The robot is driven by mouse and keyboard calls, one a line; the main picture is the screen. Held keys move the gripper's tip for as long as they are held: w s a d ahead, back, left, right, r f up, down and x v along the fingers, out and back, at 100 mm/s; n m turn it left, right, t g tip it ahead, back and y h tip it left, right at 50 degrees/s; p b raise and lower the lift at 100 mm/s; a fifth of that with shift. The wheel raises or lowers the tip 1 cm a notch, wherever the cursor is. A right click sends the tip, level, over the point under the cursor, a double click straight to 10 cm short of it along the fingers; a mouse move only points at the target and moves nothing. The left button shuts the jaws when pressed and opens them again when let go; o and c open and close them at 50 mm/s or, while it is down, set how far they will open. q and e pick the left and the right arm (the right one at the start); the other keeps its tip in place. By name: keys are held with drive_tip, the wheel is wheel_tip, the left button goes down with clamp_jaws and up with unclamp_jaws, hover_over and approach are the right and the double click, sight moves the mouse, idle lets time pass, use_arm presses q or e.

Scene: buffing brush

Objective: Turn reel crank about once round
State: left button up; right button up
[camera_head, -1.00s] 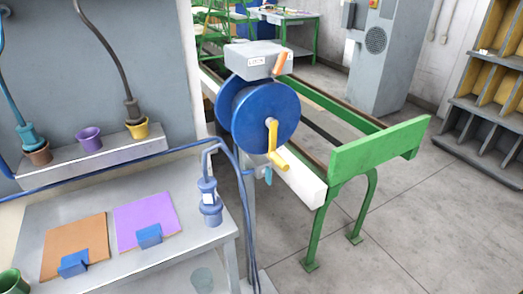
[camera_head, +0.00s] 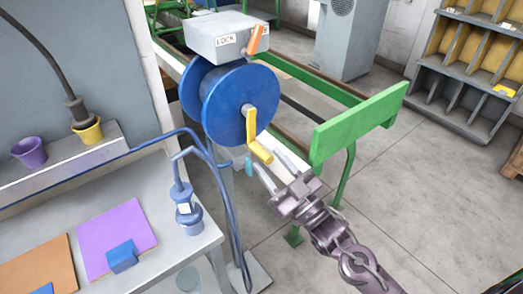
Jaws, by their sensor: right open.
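The blue reel (camera_head: 228,104) stands on a post in the middle of the head view, under a grey box (camera_head: 227,38) marked LOCK. Its yellow crank (camera_head: 249,126) is on the near face, with the arm hanging down and the handle at the lower end, pointing down and right. My right gripper (camera_head: 268,161) comes in from the lower right with its two fingers apart. The fingertips are close to the crank handle, one above right and one below. I cannot tell whether they touch it. My left gripper is not in view.
An orange lever (camera_head: 257,39) sits on the lock box. A green frame (camera_head: 358,122) stands right of the reel. A grey bench (camera_head: 150,262) with a blue nozzle tool (camera_head: 186,205) and coloured mats is at left. A blue hose runs beside the reel post.

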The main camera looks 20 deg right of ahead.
sight(263, 155)
drive_tip(key=shift+x, duration=1.7)
drive_tip(key=shift+f, duration=0.1)
clamp_jaws()
